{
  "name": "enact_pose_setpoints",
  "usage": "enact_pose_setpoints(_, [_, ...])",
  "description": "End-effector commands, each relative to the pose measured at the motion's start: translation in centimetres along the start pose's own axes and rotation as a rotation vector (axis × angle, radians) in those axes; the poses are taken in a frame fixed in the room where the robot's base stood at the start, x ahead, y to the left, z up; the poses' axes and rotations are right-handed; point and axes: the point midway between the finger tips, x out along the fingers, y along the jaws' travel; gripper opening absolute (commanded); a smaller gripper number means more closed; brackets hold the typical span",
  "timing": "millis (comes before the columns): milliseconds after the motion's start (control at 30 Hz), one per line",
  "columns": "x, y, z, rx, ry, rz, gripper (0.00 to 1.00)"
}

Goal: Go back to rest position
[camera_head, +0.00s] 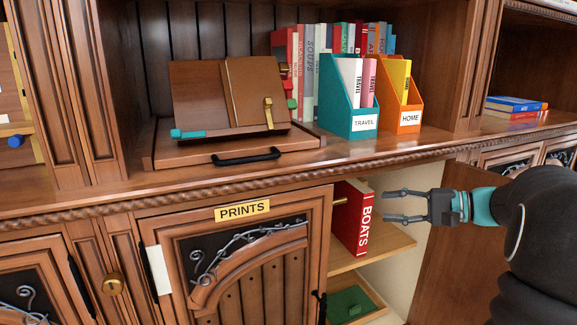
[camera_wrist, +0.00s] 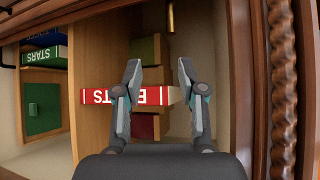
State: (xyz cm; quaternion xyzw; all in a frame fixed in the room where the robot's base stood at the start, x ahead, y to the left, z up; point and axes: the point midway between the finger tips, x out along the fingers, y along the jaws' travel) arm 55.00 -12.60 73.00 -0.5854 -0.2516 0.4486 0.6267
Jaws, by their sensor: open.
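My gripper (camera_head: 386,206) is open at the right of the head view, in front of the open cabinet compartment. Its two fingers point left toward a red book (camera_head: 364,222) marked BOATS, standing on the inner shelf. A small gap shows between the fingertips and the book in the head view. In the wrist view my gripper (camera_wrist: 158,64) has its fingers spread and nothing held. There the fingers overlap the red book (camera_wrist: 95,97) in the picture and hide part of its lettering.
The shelf (camera_head: 370,247) has a green item (camera_head: 350,303) below it. The PRINTS door (camera_head: 250,255) is left of the opening. On the counter above stand a wooden book stand (camera_head: 170,158), a teal TRAVEL holder (camera_head: 340,115) and an orange HOME holder (camera_head: 395,115). The compartment walls are close around my gripper.

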Motion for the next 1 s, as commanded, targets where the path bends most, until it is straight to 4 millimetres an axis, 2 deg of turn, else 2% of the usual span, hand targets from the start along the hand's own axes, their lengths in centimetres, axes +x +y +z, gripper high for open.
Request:
enact_pose_setpoints(100, [0.2,4.9,-0.4,0.094,0.044,0.143,0.40])
enact_pose_setpoints(167, [0.1,7.4,0.1,0.132,0.071,0.234,0.40])
enact_pose_setpoints(267, [0.0,10.6,1.9,0.158,0.105,0.396,0.40])
enact_pose_setpoints(400, [0.0,13.7,5.8,0.122,0.140,0.635,0.40])
enact_pose_setpoints(500, [-0.3,15.0,8.7,0.051,0.161,0.794,0.40])
enact_pose_setpoints(667, [-1.0,15.9,13.0,-0.115,0.188,1.002,0.40])
enact_pose_setpoints(1000, [-1.9,14.6,20.4,-0.560,0.213,1.240,0.40])
